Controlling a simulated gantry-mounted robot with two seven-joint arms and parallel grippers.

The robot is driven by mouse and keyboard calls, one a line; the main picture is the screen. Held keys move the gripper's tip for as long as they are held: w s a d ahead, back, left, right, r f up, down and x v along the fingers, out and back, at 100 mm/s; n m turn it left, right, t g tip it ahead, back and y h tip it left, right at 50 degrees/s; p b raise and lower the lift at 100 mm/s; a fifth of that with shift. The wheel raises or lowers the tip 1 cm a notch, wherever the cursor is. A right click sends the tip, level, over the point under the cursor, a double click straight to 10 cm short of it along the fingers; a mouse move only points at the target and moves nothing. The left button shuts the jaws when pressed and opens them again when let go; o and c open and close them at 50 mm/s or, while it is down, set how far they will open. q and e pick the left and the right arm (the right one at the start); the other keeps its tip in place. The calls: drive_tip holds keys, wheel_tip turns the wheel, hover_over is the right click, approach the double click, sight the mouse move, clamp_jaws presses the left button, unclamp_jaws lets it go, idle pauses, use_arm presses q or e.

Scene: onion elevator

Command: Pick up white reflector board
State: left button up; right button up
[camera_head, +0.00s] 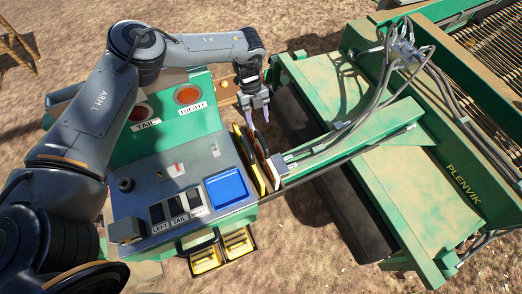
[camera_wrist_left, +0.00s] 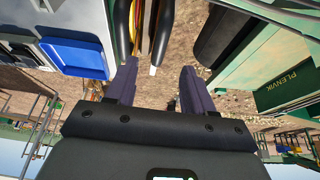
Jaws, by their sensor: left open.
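Several thin boards stand on edge in a rack at the right side of the control console. A yellow board (camera_head: 244,160) is the easiest to make out. A narrow board with a pale edge, which may be the white reflector board, stands beside it, but I cannot tell for sure. My left gripper (camera_head: 259,112) is open and empty, pointing down near the far end of this rack. In the left wrist view, the spread fingers (camera_wrist_left: 158,82) have a dark strip with a small white tip (camera_wrist_left: 153,70) between and beyond them. My right gripper is not in view.
The green console (camera_head: 165,150) with a blue tray (camera_head: 227,187) lies left of the rack. The green PLENVIK machine (camera_head: 420,190), with hoses and a dark roller (camera_head: 305,130), is close on the right. Yellow pedals (camera_head: 237,243) sit low in front.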

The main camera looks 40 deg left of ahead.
sight(261, 138)
use_arm(q)
drive_tip(key=b+x, duration=0.2)
drive_tip(key=x, duration=0.3)
drive_tip(key=shift+f+b, duration=0.1)
drive_tip(key=shift+b, duration=0.3)
drive_tip(key=b+x, duration=0.4)
drive_tip(key=x, duration=0.1)
drive_tip(key=shift+s+d, duration=0.1)
drive_tip(key=shift+d, duration=0.05)
clamp_jaws()
idle(1.0)
